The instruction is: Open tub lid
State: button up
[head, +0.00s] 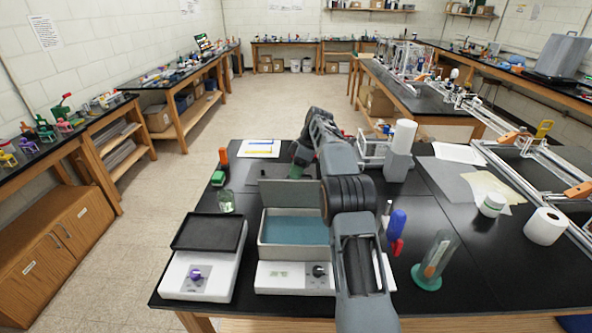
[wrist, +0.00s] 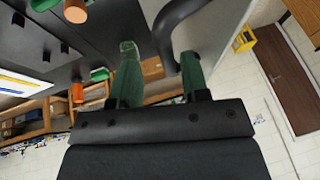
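The tub (head: 265,240) is a pale box with a blue inside, on a white base with a dark knob. Its grey lid (head: 285,193) stands raised, roughly upright at the tub's back edge, partly hidden by my arm. My gripper (head: 298,168) is behind the lid's top in the head view, mostly hidden. In the wrist view my gripper (wrist: 158,72) has its green fingers spread apart. A black curved handle (wrist: 168,22) shows between them, nearer the right finger, beside a grey panel (wrist: 215,35) that looks like the lid. Contact with the handle cannot be told.
A white device with a black tray (head: 210,232) stands left of the tub. A small glass jar (head: 226,201) is behind it. Right of my arm are a blue-handled item (head: 397,222), a glass cylinder (head: 437,258) and a paper roll (head: 545,226). Aluminium extrusions lie at far right.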

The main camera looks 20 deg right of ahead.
jog(key=shift+f, duration=0.2)
jog(key=s+a+r+b, duration=0.1)
jog(key=s+r+b, duration=0.6)
jog(key=s+r, duration=0.6)
jog(key=shift+s+a+r+b, duration=0.25)
jog(key=shift+s+a+b, duration=0.1)
jog(key=shift+s, duration=0.1)
